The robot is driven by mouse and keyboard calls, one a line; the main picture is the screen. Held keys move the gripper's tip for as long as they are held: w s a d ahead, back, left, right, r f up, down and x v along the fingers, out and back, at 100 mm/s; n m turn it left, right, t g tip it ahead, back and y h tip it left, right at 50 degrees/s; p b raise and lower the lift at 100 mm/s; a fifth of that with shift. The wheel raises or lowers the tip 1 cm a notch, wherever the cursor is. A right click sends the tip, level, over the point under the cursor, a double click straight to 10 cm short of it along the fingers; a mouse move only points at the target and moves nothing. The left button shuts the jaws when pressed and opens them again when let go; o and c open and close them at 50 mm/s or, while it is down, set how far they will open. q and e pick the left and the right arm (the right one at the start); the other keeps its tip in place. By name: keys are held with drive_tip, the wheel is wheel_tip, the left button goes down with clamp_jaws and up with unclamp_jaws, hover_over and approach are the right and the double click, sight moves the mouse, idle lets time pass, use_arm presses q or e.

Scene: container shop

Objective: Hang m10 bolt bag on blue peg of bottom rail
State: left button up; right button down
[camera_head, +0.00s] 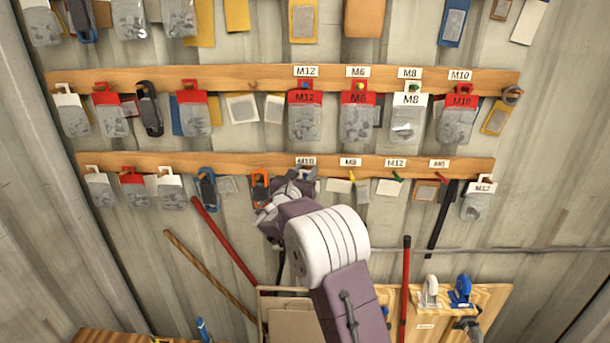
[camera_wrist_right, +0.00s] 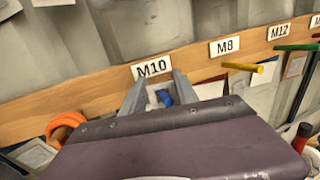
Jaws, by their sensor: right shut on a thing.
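My right gripper (camera_head: 300,178) is at the bottom rail (camera_head: 245,163), just under its M10 label (camera_head: 306,161). In the wrist view its two fingers (camera_wrist_right: 158,95) are close together, shut on a small pale piece (camera_wrist_right: 152,98), which I take to be the top of the m10 bolt bag. The rest of the bag is hidden behind the gripper, and its print cannot be read. The blue peg (camera_wrist_right: 165,98) shows between the fingers, right beside the pale piece. I cannot tell whether the piece is around the peg. My left gripper is not in view.
Yellow (camera_head: 352,175), green (camera_head: 397,179) and red pegs stick out to the right. An orange-and-black tool (camera_head: 259,187) hangs close on the left. A red-headed M10 bag (camera_head: 460,100) hangs on the rail above. A cardboard box (camera_head: 290,318) stands below.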

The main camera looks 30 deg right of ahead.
idle(0.4)
drive_tip(key=c, duration=0.9)
unclamp_jaws()
drive_tip(key=shift+o, duration=0.2)
drive_tip(key=shift+s, duration=0.1)
drive_tip(key=b+v, duration=0.4)
drive_tip(key=v, duration=0.5)
drive_tip(key=shift+b, duration=0.3)
drive_tip(key=shift+d, duration=0.1)
